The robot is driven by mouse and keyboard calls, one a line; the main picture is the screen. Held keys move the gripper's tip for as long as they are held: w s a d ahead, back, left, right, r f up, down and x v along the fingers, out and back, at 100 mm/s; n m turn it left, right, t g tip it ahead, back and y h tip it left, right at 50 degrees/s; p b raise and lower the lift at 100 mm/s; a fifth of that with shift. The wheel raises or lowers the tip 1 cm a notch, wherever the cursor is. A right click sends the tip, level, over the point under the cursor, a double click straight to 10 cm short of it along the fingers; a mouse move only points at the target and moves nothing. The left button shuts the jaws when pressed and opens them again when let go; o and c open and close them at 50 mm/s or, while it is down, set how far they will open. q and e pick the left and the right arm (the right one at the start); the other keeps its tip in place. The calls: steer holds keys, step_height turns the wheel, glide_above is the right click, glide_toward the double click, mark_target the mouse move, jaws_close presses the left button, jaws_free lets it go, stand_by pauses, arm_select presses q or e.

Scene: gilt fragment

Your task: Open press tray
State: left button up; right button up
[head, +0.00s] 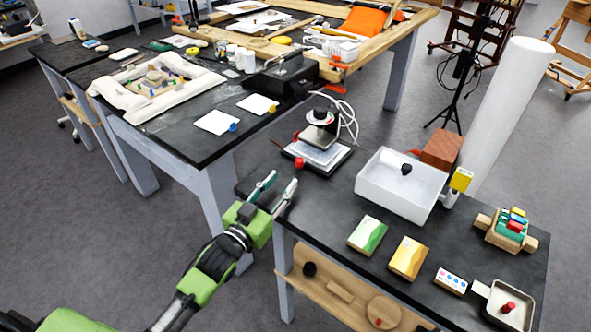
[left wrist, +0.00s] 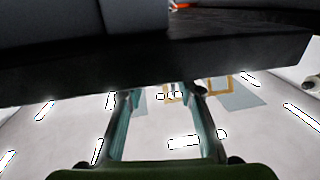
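A small press (head: 321,134) stands at the near left part of the right-hand dark table. It has a round top, a pale plate and a black base. Its pale tray (head: 309,153) lies low at the front, with a red knob (head: 299,163) on the near edge. Whether the tray is pulled out at all I cannot tell. My left gripper (head: 281,183) is open and empty by the table's left corner, in front of and left of the press, apart from the knob. In the left wrist view its two fingers (left wrist: 160,93) are spread with nothing between them. My right gripper is not in view.
A white bin (head: 400,188) stands right of the press. Green (head: 367,235) and yellow (head: 408,258) boxes lie in front. The dark table edge (left wrist: 150,65) crosses the left wrist view close to the fingertips. The table surface between press and front-left edge is clear.

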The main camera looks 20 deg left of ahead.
mark_target(297, 163)
arm_select(q)
steer(key=w+b, duration=0.1)
steer(key=w, duration=0.1)
steer(key=w+d+b, duration=0.1)
steer(key=w, duration=0.1)
steer(key=w+b, duration=0.1)
steer(key=w, duration=0.2)
steer(key=shift+d+f, duration=0.15)
steer(key=shift+f, duration=0.05)
steer(key=shift+w+d+r, duration=0.1)
steer(key=shift+w, duration=0.55)
steer(key=shift+c, duration=0.3)
jaws_close()
